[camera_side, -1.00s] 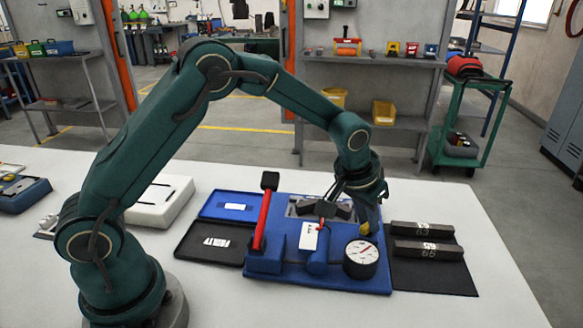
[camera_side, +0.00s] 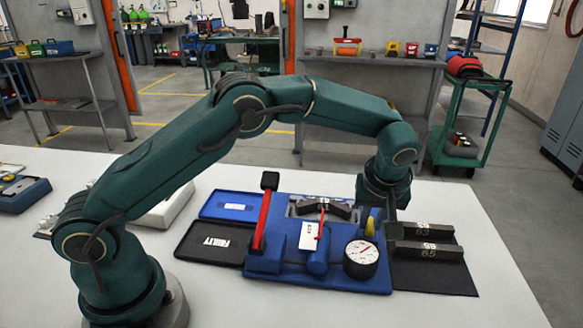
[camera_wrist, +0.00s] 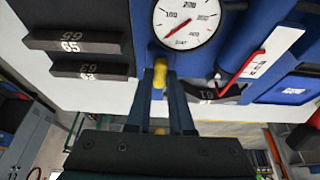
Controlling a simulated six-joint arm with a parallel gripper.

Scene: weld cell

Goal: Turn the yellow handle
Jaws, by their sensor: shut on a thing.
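The yellow handle (camera_side: 370,227) stands on the blue fixture (camera_side: 345,280), behind the round white gauge (camera_side: 361,252). In the wrist view the handle (camera_wrist: 159,76) is between my two fingertips, just below the gauge (camera_wrist: 186,20). My gripper (camera_side: 376,222) is shut on it, pointing down; the wrist view shows the narrow fingers (camera_wrist: 160,82) on both sides of it. The lower part of the handle and its mount are hard to make out. The gauge has a red needle.
The fixture carries a red lever (camera_side: 262,222) with a black knob, a white tag (camera_side: 309,236) and a dark V-shaped block (camera_side: 338,211). Two dark bars (camera_side: 430,250) lie on a black mat close to the right. Blue and black trays lie left.

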